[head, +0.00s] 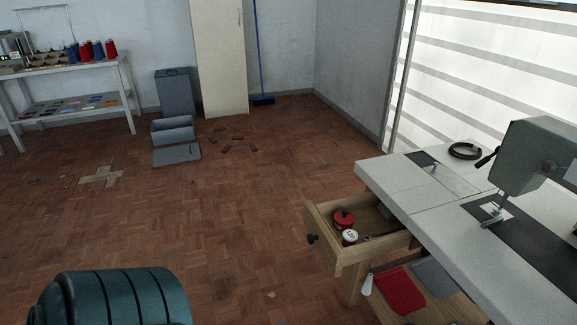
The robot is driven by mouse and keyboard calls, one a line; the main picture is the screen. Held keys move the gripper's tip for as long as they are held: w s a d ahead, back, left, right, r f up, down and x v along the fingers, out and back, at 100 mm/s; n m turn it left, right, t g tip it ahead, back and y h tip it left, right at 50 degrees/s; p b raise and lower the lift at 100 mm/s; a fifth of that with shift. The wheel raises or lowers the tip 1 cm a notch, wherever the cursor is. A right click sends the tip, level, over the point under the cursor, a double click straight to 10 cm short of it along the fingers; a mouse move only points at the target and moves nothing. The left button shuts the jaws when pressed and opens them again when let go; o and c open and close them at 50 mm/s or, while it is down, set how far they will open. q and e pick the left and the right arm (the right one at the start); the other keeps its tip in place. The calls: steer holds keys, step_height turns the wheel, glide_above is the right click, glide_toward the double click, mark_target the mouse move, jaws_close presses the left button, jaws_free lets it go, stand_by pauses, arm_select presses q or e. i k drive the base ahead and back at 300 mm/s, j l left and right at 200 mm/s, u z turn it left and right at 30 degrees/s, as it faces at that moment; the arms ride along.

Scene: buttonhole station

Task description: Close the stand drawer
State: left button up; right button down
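The stand drawer (349,259) is a light wooden drawer pulled out from under the white-topped sewing table (389,186) at the right. A small dark knob (312,239) sits on its front. Inside lie a red spool (344,218), a white-topped spool (349,237) and a grey metal tool. The rear of the drawer is hidden under the tabletop. Neither of my grippers shows in the head view. A teal ribbed part at the bottom left looks like part of my arm.
A sewing machine (541,158) stands on the tabletop beside a black coil (465,151). Red cloth (400,290) lies on a lower shelf. Grey boxes (173,128) and scattered dark pieces lie on the floor farther back. The floor left of the drawer is clear.

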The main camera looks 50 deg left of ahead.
mark_target(319, 219)
steer(key=u, duration=1.3)
